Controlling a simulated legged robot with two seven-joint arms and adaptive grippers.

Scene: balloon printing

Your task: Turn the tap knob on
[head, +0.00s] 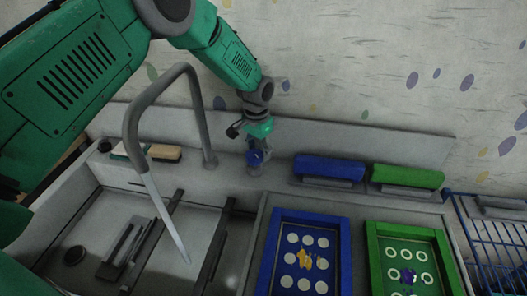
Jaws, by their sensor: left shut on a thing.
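The grey tap (205,110) arches up from the back ledge of the sink, and its spout points down over the basin. A pale, slanting streak that looks like running water (168,222) runs from the spout to the basin floor. The blue tap knob (254,157) stands on the ledge just right of the tap's base. My left gripper (257,143) reaches down from above and is shut on the blue knob; its fingertips are small and partly hidden. My right gripper is not in view.
A brush (163,153) lies on the ledge left of the tap. The basin (100,225) holds dark items. To the right are a blue block (328,167), a green block (407,176), a blue framed tray (340,255), a green framed tray (372,245) and a blue wire rack (490,235).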

